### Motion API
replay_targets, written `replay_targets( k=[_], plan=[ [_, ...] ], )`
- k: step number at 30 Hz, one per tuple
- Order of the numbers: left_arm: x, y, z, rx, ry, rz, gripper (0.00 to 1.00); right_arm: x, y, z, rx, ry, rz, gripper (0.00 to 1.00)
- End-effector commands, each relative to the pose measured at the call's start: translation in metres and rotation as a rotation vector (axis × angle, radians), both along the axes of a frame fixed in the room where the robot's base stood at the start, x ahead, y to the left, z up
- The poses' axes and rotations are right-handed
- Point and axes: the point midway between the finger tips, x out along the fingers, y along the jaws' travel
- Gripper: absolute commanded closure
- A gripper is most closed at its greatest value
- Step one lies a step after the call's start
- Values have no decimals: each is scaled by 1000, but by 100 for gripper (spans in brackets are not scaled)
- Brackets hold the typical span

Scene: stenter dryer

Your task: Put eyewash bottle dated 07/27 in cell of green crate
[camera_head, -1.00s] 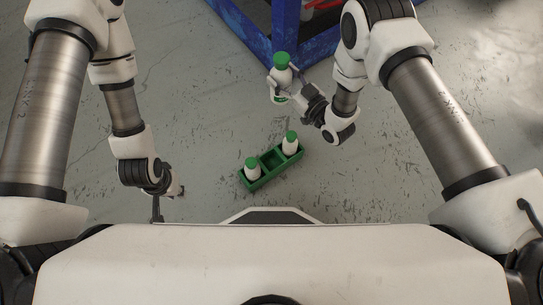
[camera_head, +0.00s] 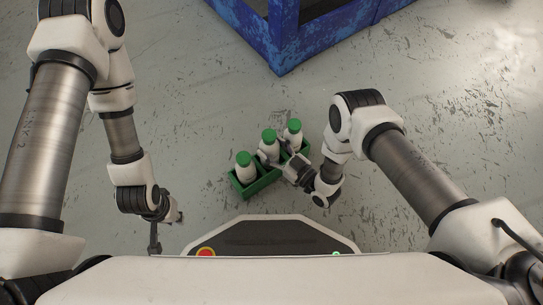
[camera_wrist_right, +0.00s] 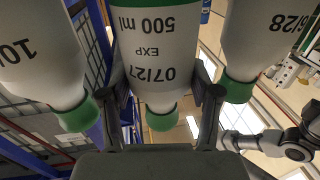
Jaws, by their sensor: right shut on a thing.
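The green crate (camera_head: 263,183) stands on the floor in front of me. A white bottle with a green cap (camera_head: 246,170) stands in its left cell and another (camera_head: 294,136) in its right cell. My right gripper (camera_head: 279,161) is shut on the 07/27 eyewash bottle (camera_head: 268,148), upright at the middle of the crate between the other two. I cannot tell how deep its base sits. In the right wrist view the held bottle (camera_wrist_right: 160,45) reads "EXP 07/27", with the fingers on both sides. My left gripper (camera_head: 170,217) hangs away to the left; its jaws are unclear.
A blue metal frame (camera_head: 290,45) stands on the floor beyond the crate. The grey floor around the crate is clear. My own base edge lies just in front of the crate. In the right wrist view, neighbouring bottles (camera_wrist_right: 45,55) (camera_wrist_right: 255,45) flank the held one closely.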

Motion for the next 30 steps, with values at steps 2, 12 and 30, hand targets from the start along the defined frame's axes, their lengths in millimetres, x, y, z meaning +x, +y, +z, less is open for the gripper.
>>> replay_targets(
  k=[2, 12, 30],
  plan=[
    [0, 0, -14, 0, -1, 1, 78, 0, 0, -18, 2, -2, 0, 100],
    [1, 0, -18, 0, -3, 4, 78, 0, 0, -28, 1, -1, 0, 100],
    [1, 0, -13, 0, -2, 3, 78, -4, -4, -27, 0, 1, -1, 13]
  ],
)
